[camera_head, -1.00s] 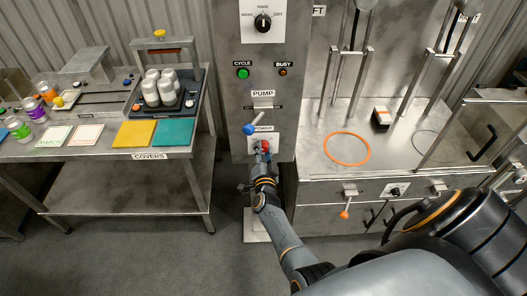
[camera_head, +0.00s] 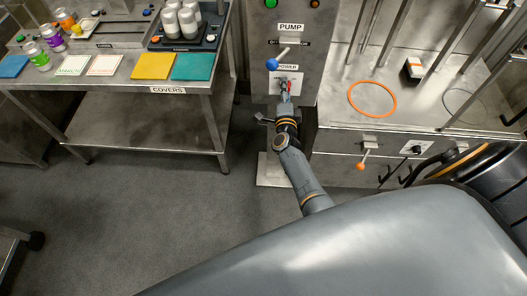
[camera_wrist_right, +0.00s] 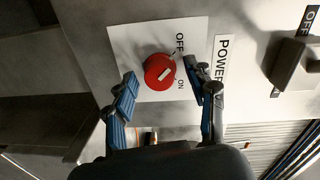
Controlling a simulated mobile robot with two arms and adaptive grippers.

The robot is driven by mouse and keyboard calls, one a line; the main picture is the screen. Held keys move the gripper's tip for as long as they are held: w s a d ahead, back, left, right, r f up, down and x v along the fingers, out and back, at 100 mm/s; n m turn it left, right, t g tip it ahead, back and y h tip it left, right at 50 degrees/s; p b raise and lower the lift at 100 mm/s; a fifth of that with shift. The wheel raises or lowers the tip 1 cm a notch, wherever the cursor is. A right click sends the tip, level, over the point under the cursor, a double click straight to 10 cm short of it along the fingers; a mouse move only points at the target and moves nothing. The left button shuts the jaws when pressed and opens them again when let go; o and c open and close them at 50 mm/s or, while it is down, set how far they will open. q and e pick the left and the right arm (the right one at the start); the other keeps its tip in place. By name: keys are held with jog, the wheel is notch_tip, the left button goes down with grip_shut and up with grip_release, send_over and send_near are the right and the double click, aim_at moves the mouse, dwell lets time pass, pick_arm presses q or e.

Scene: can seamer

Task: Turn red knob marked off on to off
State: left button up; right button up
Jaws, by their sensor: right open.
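The red knob (camera_wrist_right: 160,72) sits on a white plate (camera_wrist_right: 127,42) marked OFF and ON, beside the word POWER. Its white mark runs diagonally in the right wrist view; I cannot tell which label it points to. In the head view the knob (camera_head: 289,86) is low on the grey column. My right gripper (camera_head: 285,100) is in front of it. In the wrist view its two blue-padded fingers are open, one on each side of the knob. Gaps show, so it is not gripped. My left gripper is not in view.
A blue-tipped lever (camera_head: 271,65) under the PUMP label is just above the knob. A steel bench with an orange ring (camera_head: 372,99) and an orange-tipped lever (camera_head: 361,166) stands right of the column. The covers table (camera_head: 122,83) is at left. Open floor lies between.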

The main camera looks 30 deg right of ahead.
jog(key=s+a+m+b, duration=0.7)
jog(key=s+m, duration=0.3)
jog(key=s, duration=0.2)
jog(key=s+a+f+n+y, duration=0.1)
jog(key=a+f+n+y, duration=0.1)
jog(key=f, duration=0.5)
jog(key=s+a+f+n+g+y+b, duration=0.1)
jog(key=a+f+n+y, duration=0.2)
jog(key=f+n, duration=0.4)
jog(key=s+a+f+n+y, duration=0.1)
jog(key=a+f+n+y, duration=0.1)
jog(key=a+f+n, duration=0.3)
jog(key=shift+s+f, duration=0.25)
jog(key=shift+f, duration=1.3)
jog(key=shift+d, duration=0.1)
